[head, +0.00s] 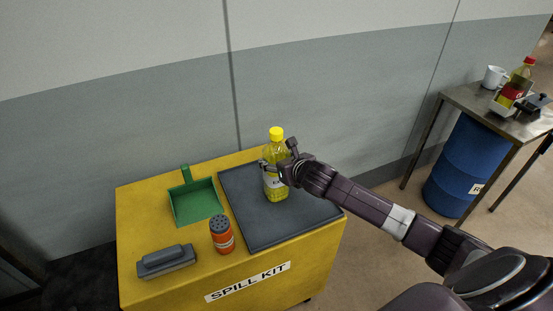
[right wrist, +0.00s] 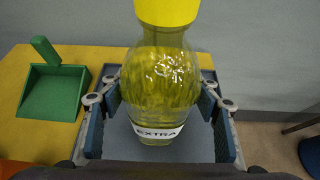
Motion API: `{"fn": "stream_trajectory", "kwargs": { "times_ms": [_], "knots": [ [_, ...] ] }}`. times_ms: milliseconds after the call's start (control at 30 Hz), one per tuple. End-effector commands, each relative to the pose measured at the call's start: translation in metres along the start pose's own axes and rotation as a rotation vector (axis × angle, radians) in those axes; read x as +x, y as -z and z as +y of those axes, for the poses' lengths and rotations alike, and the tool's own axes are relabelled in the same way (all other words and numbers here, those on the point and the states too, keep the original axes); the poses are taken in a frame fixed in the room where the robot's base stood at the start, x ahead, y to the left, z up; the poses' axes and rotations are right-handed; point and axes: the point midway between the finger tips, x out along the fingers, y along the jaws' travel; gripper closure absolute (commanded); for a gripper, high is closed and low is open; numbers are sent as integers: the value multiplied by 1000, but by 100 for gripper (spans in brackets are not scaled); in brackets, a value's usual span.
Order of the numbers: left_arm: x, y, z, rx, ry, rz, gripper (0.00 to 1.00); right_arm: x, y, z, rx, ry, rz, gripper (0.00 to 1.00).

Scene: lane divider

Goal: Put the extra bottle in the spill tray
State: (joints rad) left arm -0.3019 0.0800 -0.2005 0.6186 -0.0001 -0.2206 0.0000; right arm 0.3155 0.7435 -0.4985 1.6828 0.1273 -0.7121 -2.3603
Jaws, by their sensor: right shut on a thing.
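The extra bottle (head: 276,183) is clear with yellow liquid and a yellow cap, and it is upright over the dark grey spill tray (head: 290,226). In the right wrist view the bottle (right wrist: 160,85) shows its white EXTRA label between the fingers. My right gripper (head: 275,172) is shut on the bottle's body from the right side. Whether the bottle's base touches the tray floor I cannot tell for sure. My left gripper is not in view.
The yellow SPILL KIT cart (head: 190,285) also holds a green dustpan (head: 195,203), an orange shaker (head: 222,235) and a grey brush (head: 167,261). At right, a metal table (head: 480,103) bears a mug (head: 494,77) and a red-capped bottle (head: 524,68), above a blue drum (head: 462,165).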

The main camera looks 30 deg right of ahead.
Motion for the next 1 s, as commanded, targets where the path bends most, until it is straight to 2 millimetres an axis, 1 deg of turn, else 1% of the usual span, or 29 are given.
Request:
{"fn": "stream_trajectory", "kwargs": {
  "times_ms": [33,67,200,500,633,767,1000],
  "knots": [
    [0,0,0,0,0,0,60,0,-4,0,0,-1,-9,100],
    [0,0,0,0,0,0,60,0,0,0,0,0,0,41],
    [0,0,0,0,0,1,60,0,0,0,0,0,0,26],
    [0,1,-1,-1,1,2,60,0,-1,0,0,0,0,26],
    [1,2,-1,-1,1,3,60,-6,0,-1,-1,2,1,26],
    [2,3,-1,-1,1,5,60,-21,0,-1,-3,1,0,26],
    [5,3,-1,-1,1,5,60,-61,1,-1,-3,0,1,26]
  ]
}}
